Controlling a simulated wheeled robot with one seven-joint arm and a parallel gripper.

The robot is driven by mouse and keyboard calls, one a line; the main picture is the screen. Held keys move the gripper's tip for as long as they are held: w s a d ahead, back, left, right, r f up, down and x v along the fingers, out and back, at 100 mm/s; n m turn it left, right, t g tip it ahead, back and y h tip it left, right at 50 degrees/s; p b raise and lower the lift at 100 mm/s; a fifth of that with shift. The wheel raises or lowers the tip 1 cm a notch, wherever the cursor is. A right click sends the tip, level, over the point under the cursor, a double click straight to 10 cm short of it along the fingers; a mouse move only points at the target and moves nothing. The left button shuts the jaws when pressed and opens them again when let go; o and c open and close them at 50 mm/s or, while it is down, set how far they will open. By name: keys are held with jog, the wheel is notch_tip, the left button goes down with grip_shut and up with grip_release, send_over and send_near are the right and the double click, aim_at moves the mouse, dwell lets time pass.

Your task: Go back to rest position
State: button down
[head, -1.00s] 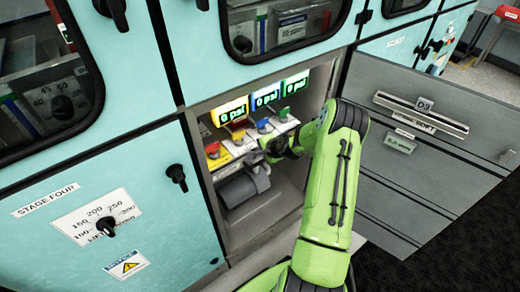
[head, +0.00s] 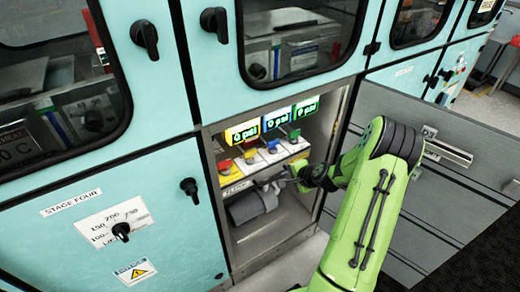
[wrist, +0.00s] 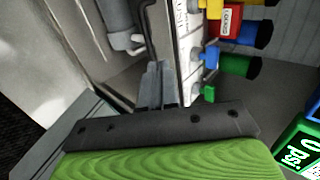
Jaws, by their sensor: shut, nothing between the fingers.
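My green arm reaches from the lower right of the head view toward an open recess in the teal cabinet. My gripper (head: 285,183) is at the recess's right side, to the right of a grey cylinder (head: 254,204) and below the coloured knobs. In the wrist view my gripper (wrist: 157,75) shows its narrow fingers together, with nothing held. A white panel with blue and green knobs (wrist: 211,57) is to the right of the fingers there. The grey cylinder (wrist: 117,22) is at the upper left of that view, apart from the fingers as far as I can tell.
Three displays reading 0 psi (head: 278,119) are above the knobs. The cabinet's open grey door (head: 450,190) extends to the right, behind my arm. A teal door with a black latch (head: 190,188) and a STAGE FOUR dial (head: 121,230) is on the left.

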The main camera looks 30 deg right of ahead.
jog(key=s+a+r+n+g+p, duration=0.2)
jog(key=a+r+n, duration=0.3)
jog(key=a+r, duration=0.4)
jog(key=s+a+r+n+g+p, duration=0.1)
jog(key=s+a+r+n+p, duration=0.35)
jog(key=r, duration=0.75)
jog(key=s+a+r+n+p, duration=0.1)
jog(key=s+a+r+n, duration=0.3)
jog(key=s, duration=0.5)
jog(key=s+a+r+n+p, duration=0.2)
jog(key=s+a+r+n, duration=0.2)
jog(key=s+a+r, duration=0.3)
jog(key=s+r, duration=0.2)
jog(key=shift+s+a+g, duration=0.2)
jog(key=shift+s+g, duration=0.15)
jog(key=shift+g, duration=0.05)
